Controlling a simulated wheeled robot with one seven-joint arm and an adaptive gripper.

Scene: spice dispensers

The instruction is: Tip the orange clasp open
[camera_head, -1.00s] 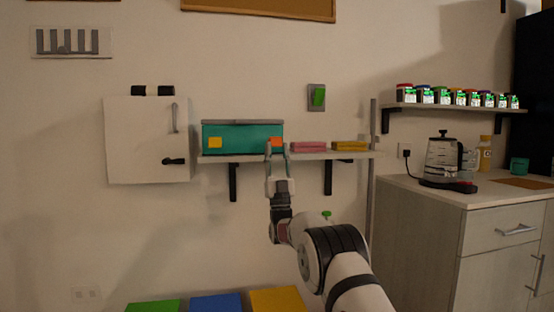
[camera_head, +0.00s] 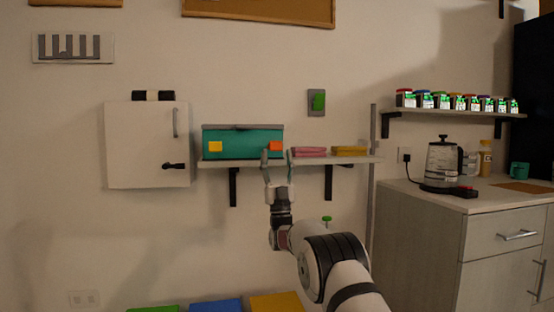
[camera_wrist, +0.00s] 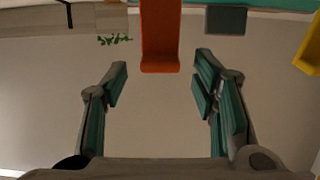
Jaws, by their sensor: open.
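The orange clasp (camera_head: 275,146) is on the front right of a teal box (camera_head: 240,145) with a grey lid, standing on a wall shelf. In the wrist view the orange clasp (camera_wrist: 160,40) hangs from the top edge, its lower end centred just beyond my fingertips. A yellow clasp (camera_head: 215,147) is on the box's front left; part of it shows in the wrist view (camera_wrist: 309,45). My gripper (camera_head: 277,154) is open and empty, just below and in front of the orange clasp. The fingers (camera_wrist: 160,75) are spread wide either side of the clasp's line and appear apart from it.
Pink (camera_head: 309,152) and yellow (camera_head: 349,151) blocks lie on the shelf (camera_head: 240,163) right of the box. A white wall cabinet (camera_head: 146,145) is at the left. A vertical post (camera_head: 372,190) stands at the shelf's right end.

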